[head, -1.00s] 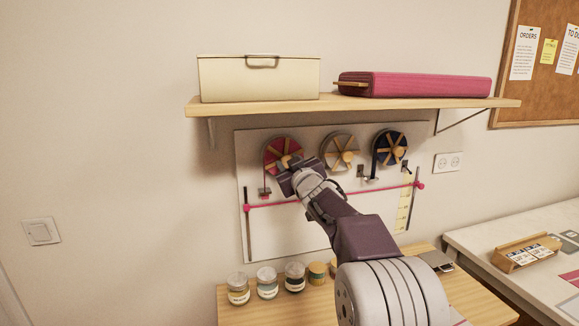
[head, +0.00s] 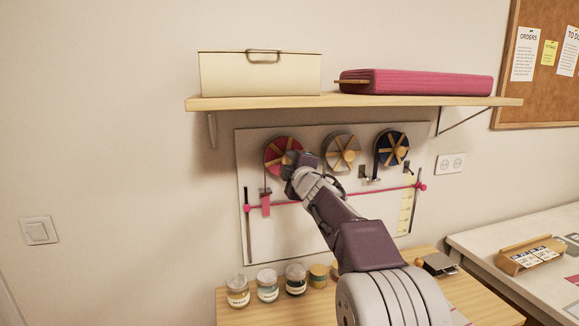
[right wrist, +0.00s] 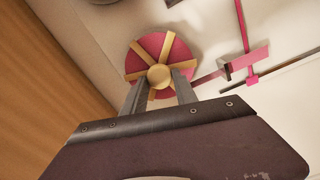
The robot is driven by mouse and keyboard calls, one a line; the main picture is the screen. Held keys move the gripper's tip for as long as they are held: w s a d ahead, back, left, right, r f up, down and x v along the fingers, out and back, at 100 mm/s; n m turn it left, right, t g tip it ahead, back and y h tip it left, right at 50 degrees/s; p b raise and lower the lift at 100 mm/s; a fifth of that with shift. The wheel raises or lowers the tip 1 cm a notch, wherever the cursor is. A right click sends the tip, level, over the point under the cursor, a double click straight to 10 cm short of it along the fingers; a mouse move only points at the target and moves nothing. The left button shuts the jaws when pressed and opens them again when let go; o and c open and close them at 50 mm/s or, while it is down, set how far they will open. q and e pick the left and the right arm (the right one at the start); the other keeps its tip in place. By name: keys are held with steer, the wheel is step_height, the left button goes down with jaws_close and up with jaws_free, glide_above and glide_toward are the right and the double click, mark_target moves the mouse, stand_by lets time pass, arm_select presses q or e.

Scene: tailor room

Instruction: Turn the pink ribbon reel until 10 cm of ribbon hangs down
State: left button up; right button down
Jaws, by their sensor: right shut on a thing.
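The pink ribbon reel (head: 273,152) is the leftmost of three reels on a pale wall board (head: 330,235). It has tan spokes and a round yellowish knob, clear in the right wrist view (right wrist: 159,76). My right gripper (head: 290,163) is at the reel's lower right; its two fingers (right wrist: 159,92) are shut on the knob. Pink ribbon (head: 265,203) hangs below the reel through a small dark guide. Its lower end is slightly below the tilted pink line (head: 340,195) across the board. The gripper hides part of the reel. My left gripper is not in view.
A grey reel (head: 342,143) and a dark blue reel (head: 383,142) hang to the right. Jars (head: 267,284) stand on the table below.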

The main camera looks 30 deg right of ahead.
steer(key=shift+f+n+b, duration=0.15)
steer(key=shift+n+b, duration=0.15)
steer(key=shift+n, duration=1.6)
steer(key=c, duration=1)
jaws_free()
steer(key=v, duration=0.9)
